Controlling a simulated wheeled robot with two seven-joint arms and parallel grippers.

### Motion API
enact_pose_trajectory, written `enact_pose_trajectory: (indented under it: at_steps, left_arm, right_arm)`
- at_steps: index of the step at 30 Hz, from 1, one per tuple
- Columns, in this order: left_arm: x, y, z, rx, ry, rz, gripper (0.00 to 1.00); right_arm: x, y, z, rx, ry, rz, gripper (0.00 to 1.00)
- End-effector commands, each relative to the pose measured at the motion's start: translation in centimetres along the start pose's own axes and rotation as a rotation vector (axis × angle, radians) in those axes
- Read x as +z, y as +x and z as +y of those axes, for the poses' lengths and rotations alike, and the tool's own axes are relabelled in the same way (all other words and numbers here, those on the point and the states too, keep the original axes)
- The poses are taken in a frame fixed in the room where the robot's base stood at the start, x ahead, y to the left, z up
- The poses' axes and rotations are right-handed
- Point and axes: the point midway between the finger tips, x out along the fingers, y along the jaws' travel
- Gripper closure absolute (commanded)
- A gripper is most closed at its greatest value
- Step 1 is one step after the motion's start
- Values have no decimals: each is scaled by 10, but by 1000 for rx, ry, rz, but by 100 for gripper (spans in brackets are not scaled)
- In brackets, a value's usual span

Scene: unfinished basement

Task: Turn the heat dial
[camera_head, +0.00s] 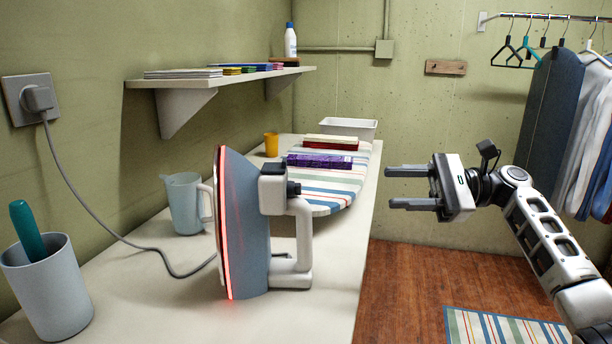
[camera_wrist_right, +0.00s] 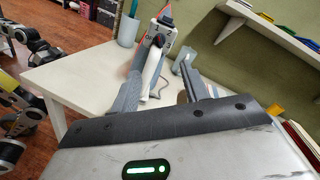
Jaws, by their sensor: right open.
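The iron (camera_head: 245,225) stands upright on its heel on the white table, its soleplate edge glowing red. A black knob (camera_head: 293,188), which looks like the heat dial, sticks out on the right side of its upper body, above the white handle. My right gripper (camera_head: 390,187) is open and empty, to the right of the iron and apart from it, fingers pointing left toward it.
The table (camera_head: 335,270) also holds a grey jug (camera_head: 184,203), a cup with a teal handle (camera_head: 48,285) and a striped board (camera_head: 318,192) with boxes. A cord (camera_head: 85,205) runs from the wall outlet to the iron. A shelf (camera_head: 225,78) hangs above. Space between gripper and iron is clear.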

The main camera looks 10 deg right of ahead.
Motion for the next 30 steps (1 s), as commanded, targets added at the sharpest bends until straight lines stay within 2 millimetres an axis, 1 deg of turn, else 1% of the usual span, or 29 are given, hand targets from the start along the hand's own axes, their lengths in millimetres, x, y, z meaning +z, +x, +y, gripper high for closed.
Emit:
enact_pose_trajectory:
  at_steps: [5, 8, 15, 21, 25, 30]
  left_arm:
    - [1, -1, 0, 0, -1, -5, 70]
    - [4, -3, 1, 0, -4, -14, 70]
    - [6, -5, 1, 0, -7, -21, 70]
    - [6, -4, 1, 0, -7, -22, 70]
    - [4, -4, 1, 0, -6, -18, 70]
    - [2, -2, 1, 0, -5, -12, 70]
  right_arm:
    - [0, 20, 1, 3, -1, -2, 54]
    - [0, 40, 1, 3, -1, -2, 54]
    - [0, 93, 1, 3, 1, -2, 54]
    - [0, 131, 1, 3, 0, -2, 54]
    - [0, 148, 1, 2, 1, -1, 54]
    - [0, 157, 1, 1, 1, 1, 54]
